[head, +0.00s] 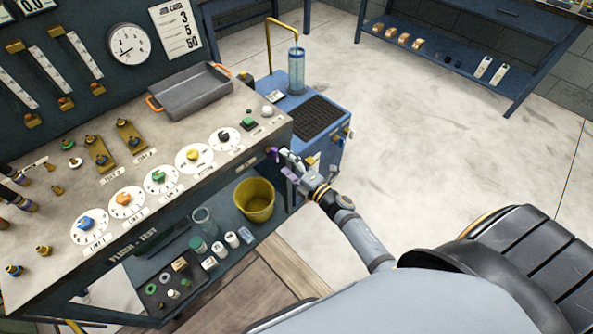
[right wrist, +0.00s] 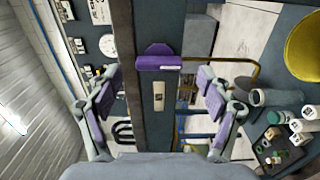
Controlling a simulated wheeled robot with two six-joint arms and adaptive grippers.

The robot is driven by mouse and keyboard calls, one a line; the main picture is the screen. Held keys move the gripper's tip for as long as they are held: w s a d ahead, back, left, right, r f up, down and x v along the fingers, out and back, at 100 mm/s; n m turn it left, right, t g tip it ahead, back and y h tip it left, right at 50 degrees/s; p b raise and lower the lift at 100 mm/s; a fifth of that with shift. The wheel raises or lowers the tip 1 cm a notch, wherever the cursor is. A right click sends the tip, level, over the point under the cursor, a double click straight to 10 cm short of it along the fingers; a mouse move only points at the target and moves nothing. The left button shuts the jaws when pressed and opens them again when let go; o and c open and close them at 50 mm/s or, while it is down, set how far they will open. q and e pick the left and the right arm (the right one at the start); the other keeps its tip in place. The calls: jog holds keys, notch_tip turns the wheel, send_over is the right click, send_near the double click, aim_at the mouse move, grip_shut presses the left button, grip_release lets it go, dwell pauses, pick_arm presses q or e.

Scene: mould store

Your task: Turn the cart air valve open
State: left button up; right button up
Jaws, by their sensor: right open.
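A purple handle (head: 272,153) sits on the front face of the bench, near its right end. In the right wrist view the purple handle (right wrist: 158,61) lies between my fingers, with a small light label below it. The label is too small to read, so I cannot tell whether this is the cart air valve. My right gripper (head: 287,163) is open just in front of it; in the wrist view the purple-padded fingers (right wrist: 160,92) stand apart on both sides, apparently not touching it. My left gripper (head: 22,190) seems to show partly at the left edge; its opening is unclear.
A blue cart (head: 335,100) with a clear cylinder (head: 296,72) and brass side fittings (head: 348,133) stands behind the bench end. The bench (head: 200,130) carries dials and a grey tray (head: 190,92). A yellow bucket (head: 254,200) stands on the lower shelf. Floor to the right is clear.

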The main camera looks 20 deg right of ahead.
jog(key=v, duration=0.7)
jog(key=s+d+f+m+g+h+p, duration=0.1)
jog(key=s+d+f+m+g+h, duration=0.2)
jog(key=f, duration=0.6)
jog(key=s+d+f+m+g+h, duration=0.1)
jog(key=s+d+f+m+g, duration=0.15)
jog(key=s+f+m, duration=0.5)
jog(key=s+d+f+m+g+h+p, duration=0.1)
jog(key=s+d+f+m+g+h, duration=0.15)
jog(key=f, duration=0.85)
jog(key=s+f+m+g, duration=0.4)
jog(key=s+f, duration=0.1)
jog(key=s, duration=0.7)
jog(key=s+a+f+m+g, duration=0.1)
jog(key=s+f+m+g, duration=0.2)
jog(key=s, duration=0.9)
notch_tip(320, 180, down, 3)
jog(key=shift+s+f+m+g+p, duration=0.2)
jog(key=shift+m+g+p, duration=0.15)
jog(key=shift+m, duration=0.45)
